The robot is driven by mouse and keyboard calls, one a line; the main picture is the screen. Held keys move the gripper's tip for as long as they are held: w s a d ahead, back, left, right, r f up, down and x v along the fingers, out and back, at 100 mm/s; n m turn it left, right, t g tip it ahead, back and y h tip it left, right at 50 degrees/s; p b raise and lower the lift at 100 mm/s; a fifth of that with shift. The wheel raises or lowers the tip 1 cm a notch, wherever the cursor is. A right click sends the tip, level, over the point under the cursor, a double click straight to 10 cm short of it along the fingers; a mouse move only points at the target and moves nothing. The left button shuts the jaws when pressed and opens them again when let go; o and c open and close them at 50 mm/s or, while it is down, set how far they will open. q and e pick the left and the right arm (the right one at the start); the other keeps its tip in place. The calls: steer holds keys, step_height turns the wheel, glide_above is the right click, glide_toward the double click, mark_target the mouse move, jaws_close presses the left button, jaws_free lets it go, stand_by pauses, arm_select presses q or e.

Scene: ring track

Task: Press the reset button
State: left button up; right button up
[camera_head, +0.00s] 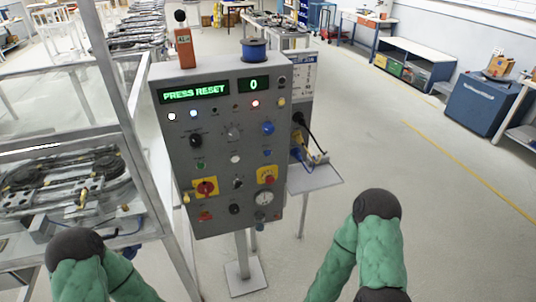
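A grey control panel (225,150) stands upright on a post in front of me. Its left green display (193,92) reads "PRESS RESET" and its small right display (253,84) reads "0". The panel carries a blue button (267,128), black knobs, a red knob on a yellow plate (205,187), a second yellow-plated control (266,175), a gauge (263,198) and a red control (205,216) low down. The labels are too small to read, so I cannot tell which is the reset button. Both my green arms show at the bottom edge, apart from the panel; neither gripper shows.
A framed enclosure with track machinery (65,185) stands close to the panel's left. A small shelf (315,178) juts out on its right. An orange box (184,48) and a blue spool (253,50) sit on top. The floor to the right is open.

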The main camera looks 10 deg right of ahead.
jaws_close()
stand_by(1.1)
